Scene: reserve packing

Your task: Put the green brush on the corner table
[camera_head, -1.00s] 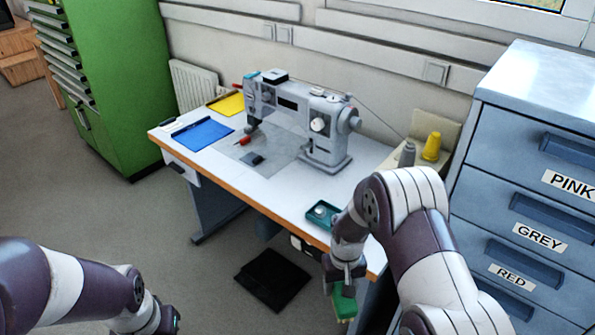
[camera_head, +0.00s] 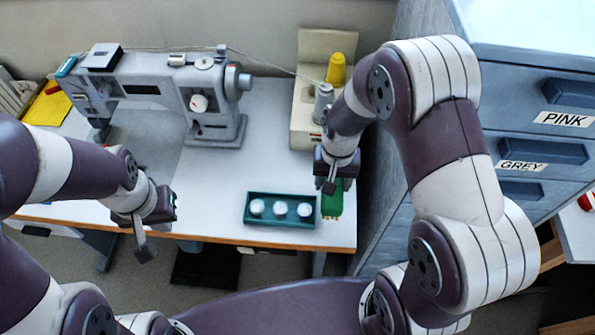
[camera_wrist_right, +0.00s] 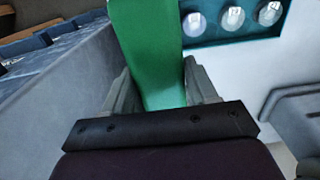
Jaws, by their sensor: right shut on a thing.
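The green brush (camera_head: 333,204) is in my right gripper (camera_head: 331,184), beside the teal tray at the right end of the white sewing table (camera_head: 210,210). In the right wrist view the brush (camera_wrist_right: 148,45) lies between the two fingers of my right gripper (camera_wrist_right: 160,92), which is shut on it. Its lower end shows yellowish in the head view. I cannot tell whether it touches the tabletop. No label shows which table is the corner table. My left gripper (camera_head: 143,240) is near the table's front edge with nothing visible in it; its finger gap is unclear.
The teal tray (camera_head: 247,216) holds three white round things. A sewing machine (camera_head: 205,100) stands behind. A grey spool (camera_head: 322,104) and a yellow cone (camera_head: 336,69) stand at the back right. A blue-grey drawer cabinet (camera_head: 500,95) borders the right side.

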